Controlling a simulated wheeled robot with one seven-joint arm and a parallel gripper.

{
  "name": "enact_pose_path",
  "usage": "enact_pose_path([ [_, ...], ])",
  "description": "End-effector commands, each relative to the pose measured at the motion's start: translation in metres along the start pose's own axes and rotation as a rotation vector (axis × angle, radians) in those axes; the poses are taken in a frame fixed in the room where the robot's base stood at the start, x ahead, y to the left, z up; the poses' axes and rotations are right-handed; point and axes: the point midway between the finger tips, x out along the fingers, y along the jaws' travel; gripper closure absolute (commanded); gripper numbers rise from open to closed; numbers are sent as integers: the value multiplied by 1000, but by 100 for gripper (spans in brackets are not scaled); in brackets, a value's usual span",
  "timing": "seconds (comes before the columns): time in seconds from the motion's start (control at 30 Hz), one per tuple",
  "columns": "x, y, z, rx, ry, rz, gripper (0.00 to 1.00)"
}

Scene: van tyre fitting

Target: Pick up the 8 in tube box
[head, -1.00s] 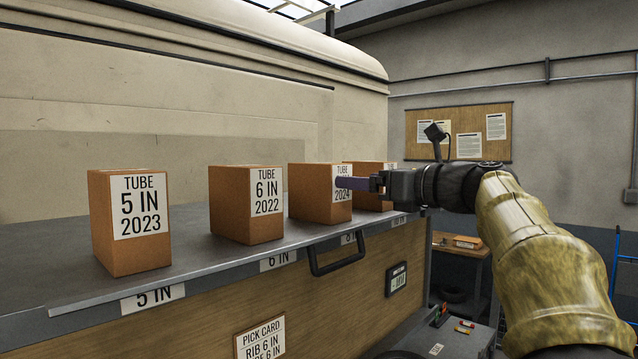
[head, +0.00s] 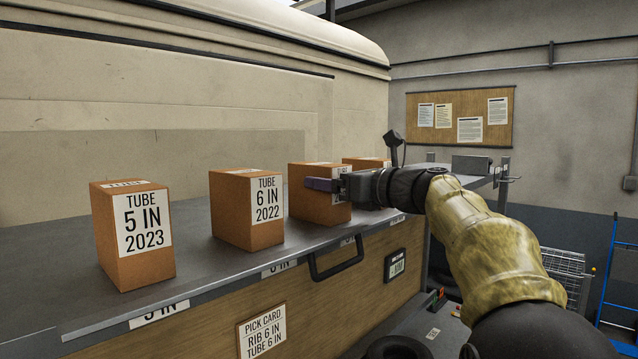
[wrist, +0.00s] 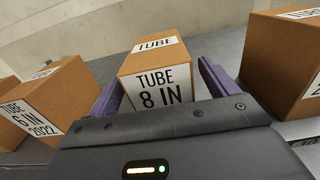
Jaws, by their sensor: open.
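The 8 in tube box (wrist: 157,82) is a brown carton with white labels reading TUBE 8 IN. In the wrist view it stands upright between my two purple fingers, one on each side, with gaps showing. In the head view it is the third box (head: 308,211) along the bench top, partly covered by my gripper (head: 322,185). My gripper is open and holds nothing. The lower part of the box's label is hidden behind my gripper body in the wrist view.
The 6 in box (head: 232,210) and the 5 in box (head: 133,240) stand to the left on the grey bench top (head: 60,290). Another box (head: 364,163) stands just beyond, to the right. A black drawer handle (head: 337,262) sticks out below the bench edge. A cream van body rises behind.

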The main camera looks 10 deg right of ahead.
Motion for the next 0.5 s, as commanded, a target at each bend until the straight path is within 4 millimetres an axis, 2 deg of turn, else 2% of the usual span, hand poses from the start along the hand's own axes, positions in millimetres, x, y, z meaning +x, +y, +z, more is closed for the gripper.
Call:
enact_pose_path([
  [0.03, 8, 1, 4, 2, 0, 3, 15],
  [0.17, 19, 0, 2, 1, 0, 0, 15],
  [0.5, 20, 0, 0, 0, -1, -1, 15],
])
